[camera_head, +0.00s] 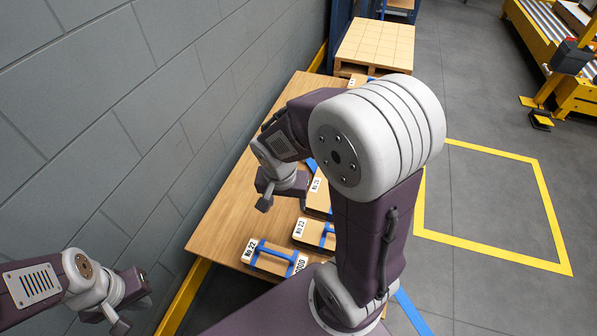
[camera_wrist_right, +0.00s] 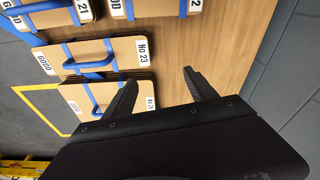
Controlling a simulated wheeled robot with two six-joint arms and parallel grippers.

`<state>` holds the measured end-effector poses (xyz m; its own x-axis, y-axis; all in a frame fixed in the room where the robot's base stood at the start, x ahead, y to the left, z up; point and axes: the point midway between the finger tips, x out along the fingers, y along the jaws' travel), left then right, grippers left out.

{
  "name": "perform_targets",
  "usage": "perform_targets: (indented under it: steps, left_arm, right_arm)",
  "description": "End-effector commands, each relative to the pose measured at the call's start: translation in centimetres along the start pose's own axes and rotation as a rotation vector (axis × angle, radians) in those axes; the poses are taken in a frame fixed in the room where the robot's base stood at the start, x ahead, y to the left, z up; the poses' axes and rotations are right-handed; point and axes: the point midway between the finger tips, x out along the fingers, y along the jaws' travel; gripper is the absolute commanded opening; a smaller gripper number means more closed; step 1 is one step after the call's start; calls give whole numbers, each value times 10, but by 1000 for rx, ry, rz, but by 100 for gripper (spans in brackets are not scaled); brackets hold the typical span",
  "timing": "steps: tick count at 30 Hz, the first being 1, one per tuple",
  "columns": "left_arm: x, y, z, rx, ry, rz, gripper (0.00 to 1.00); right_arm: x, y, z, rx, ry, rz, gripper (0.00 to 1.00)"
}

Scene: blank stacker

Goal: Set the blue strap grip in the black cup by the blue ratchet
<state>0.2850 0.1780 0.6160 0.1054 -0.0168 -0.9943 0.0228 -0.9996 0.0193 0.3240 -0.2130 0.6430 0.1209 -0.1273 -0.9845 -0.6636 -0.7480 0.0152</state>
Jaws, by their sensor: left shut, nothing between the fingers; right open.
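Wooden blanks with blue strap grips lie on the wooden table. In the head view, the blank marked No 22 (camera_head: 268,266) has a blue strap grip (camera_head: 273,251). The No 23 blank (camera_head: 312,238) lies beyond it. The right wrist view shows the No 23 blank (camera_wrist_right: 112,54) and its blue strap grip (camera_wrist_right: 88,66). My right gripper (camera_head: 279,202) is open above the table, and its spread, empty fingers show in the right wrist view (camera_wrist_right: 160,85). My left gripper (camera_head: 122,308) is shut and empty at the lower left. I see no black cup or blue ratchet.
The bare wooden tabletop (camera_head: 228,215) is free left of the blanks, beside a grey block wall (camera_head: 150,100). My right arm hides part of the blanks. A pallet (camera_head: 375,45) stands beyond the table. A yellow floor outline (camera_head: 490,258) lies at right.

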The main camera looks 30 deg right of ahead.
Motion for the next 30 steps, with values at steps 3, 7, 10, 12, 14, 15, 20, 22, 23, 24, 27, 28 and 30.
perform_targets:
  steps: [3,7,10,12,14,15,20,22,23,24,27,28,30]
  left_arm:
    - [-1,0,0,0,0,0,0]
    - [-3,0,0,0,0,0,0]
    - [-5,0,0,0,0,0,0]
    - [-6,0,-1,0,0,0,0]
    - [-6,0,-1,0,0,0,0]
    - [-6,0,-1,0,0,0,0]
    - [-7,0,-1,0,0,0,0]
    - [-6,0,-1,0,0,0,0]
    - [-5,0,0,0,0,0,0]
    - [-3,0,0,0,0,0,0]
    - [3,0,0,0,0,0,0]
    - [5,0,1,0,0,0,0]
    - [8,0,1,0,0,0,0]
  right_arm:
    - [-3,-12,-81,330,162,92,65]
    - [12,-28,-190,659,442,156,65]
    - [41,-37,-244,722,598,180,65]
    - [67,-40,-260,671,634,211,65]
    - [91,-40,-260,645,629,238,65]
    - [106,-38,-255,637,615,259,65]
    - [130,-28,-241,616,584,305,65]
    - [131,-28,-242,618,583,304,65]
    - [133,-27,-242,618,583,305,65]
    - [136,-25,-243,618,583,305,65]
    - [150,-19,-249,620,581,307,65]
    - [154,-17,-251,620,581,305,65]
    - [162,-12,-256,620,581,305,65]
